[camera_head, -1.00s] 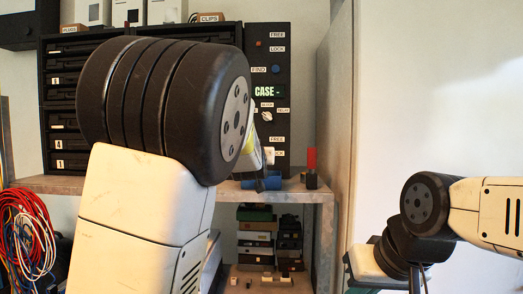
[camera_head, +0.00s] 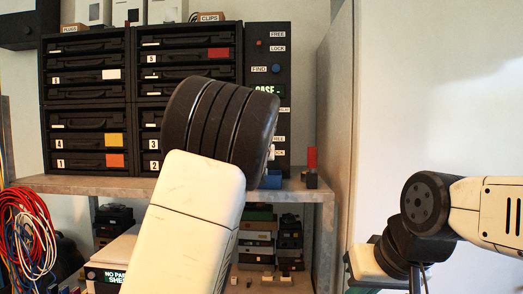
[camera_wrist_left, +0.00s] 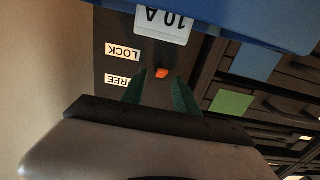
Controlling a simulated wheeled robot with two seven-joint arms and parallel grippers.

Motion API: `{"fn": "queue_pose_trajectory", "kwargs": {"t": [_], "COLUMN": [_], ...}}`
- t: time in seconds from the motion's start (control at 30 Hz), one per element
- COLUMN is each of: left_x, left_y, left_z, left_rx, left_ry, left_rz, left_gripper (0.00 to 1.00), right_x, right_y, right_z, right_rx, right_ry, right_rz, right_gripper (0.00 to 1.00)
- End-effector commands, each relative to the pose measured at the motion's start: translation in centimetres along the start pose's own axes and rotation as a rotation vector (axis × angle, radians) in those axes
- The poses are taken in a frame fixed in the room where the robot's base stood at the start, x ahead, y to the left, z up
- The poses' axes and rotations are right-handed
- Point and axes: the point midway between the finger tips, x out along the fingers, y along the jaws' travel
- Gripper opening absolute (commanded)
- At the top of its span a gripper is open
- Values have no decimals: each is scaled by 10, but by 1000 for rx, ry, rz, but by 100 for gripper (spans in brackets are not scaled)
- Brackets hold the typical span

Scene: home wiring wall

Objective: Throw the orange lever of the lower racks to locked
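The orange lever (camera_wrist_left: 161,73) shows in the left wrist view as a small orange block on a dark panel, beside the inverted FREE (camera_wrist_left: 117,80) and LOCK (camera_wrist_left: 122,52) labels. It appears nearer the FREE label's height. My left gripper (camera_wrist_left: 160,92) is open, with its two green fingers to either side of the lever in the picture; contact cannot be told. In the head view my left arm hides this lever and the gripper. The lower FREE (camera_head: 278,139) and LOCK (camera_head: 279,153) labels show there. My right gripper (camera_head: 350,270) is only partly visible at the right.
The drawer racks (camera_head: 88,100) stand on a shelf (camera_head: 85,184) left of the control panel (camera_head: 268,72). A blue block with a 10 A label (camera_wrist_left: 164,22) is close by in the wrist view. A red-topped item (camera_head: 312,160) stands on the shelf. Coloured cables (camera_head: 25,235) hang left.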

Motion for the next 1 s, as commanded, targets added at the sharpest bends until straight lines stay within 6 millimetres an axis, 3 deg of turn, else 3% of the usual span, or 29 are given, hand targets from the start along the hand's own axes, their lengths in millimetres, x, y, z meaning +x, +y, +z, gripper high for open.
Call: {"fn": "queue_pose_trajectory", "kwargs": {"t": [0.07, 0.23, 1.0], "left_x": [0, 0, 1], "left_y": [0, 0, -1], "left_z": [0, 0, 7], "left_rx": [0, 0, 1], "left_ry": [0, 0, 123], "left_rz": [0, 0, -1], "left_gripper": [32, 0, 0], "right_x": [0, 0, 0], "right_y": [0, 0, 0], "right_z": [0, 0, 0], "right_rx": [0, 0, 0], "right_ry": [0, 0, 0], "right_rz": [0, 0, 0], "right_gripper": [0, 0, 0]}}
